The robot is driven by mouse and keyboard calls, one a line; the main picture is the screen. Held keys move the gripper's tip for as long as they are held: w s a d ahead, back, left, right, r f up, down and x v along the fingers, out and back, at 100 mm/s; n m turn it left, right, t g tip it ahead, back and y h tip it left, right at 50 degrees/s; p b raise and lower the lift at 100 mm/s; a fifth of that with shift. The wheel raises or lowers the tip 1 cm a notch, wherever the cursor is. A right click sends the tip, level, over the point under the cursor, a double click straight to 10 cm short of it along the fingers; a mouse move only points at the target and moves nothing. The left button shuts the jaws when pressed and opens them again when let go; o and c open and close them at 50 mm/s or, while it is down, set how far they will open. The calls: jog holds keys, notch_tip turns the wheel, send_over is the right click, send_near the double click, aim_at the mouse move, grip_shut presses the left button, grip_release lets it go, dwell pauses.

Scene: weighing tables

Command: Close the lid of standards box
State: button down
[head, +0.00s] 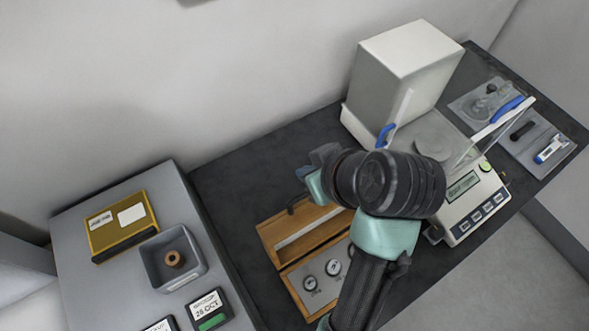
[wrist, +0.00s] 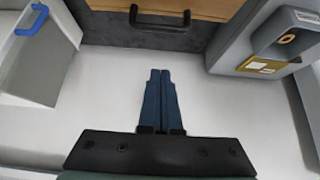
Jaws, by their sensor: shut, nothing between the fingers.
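The wooden standards box (head: 300,296) stands on the dark table with its lid (head: 270,233) open, tipped back toward the wall. Round metal weights show in the box. A dark handle (head: 297,204) is on the lid's edge; it also shows at the top of the wrist view (wrist: 160,29), below a strip of wood (wrist: 215,8). My gripper (wrist: 160,72) is shut and empty, its blue fingers together and pointing toward the handle, apart from it in the picture. In the head view my arm hides part of the box's right side, and the fingertips are hard to make out.
A balance (head: 470,207) with a pale housing and blue-handled doors stands right of my arm. A grey table (head: 110,285) at left holds a yellow box (head: 121,227) and a grey tray (head: 189,278) with a copper ring. A wall (head: 150,80) is behind.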

aim_at(313, 217)
jog(key=shift+w+a+f+p, duration=0.15)
jog(key=shift+f+p, duration=0.35)
jog(key=shift+f, duration=0.7)
jog(key=shift+w+a+f+p, duration=0.1)
jog(key=shift+f+p, duration=0.45)
jog(key=shift+f, duration=0.6)
jog(key=shift+w+a+f+p, duration=0.15)
jog(key=shift+f+p, duration=0.35)
jog(key=shift+f, duration=0.7)
jog(key=shift+d, duration=0.1)
jog(key=shift+d+f+b, duration=0.1)
jog(key=shift+b, duration=0.35)
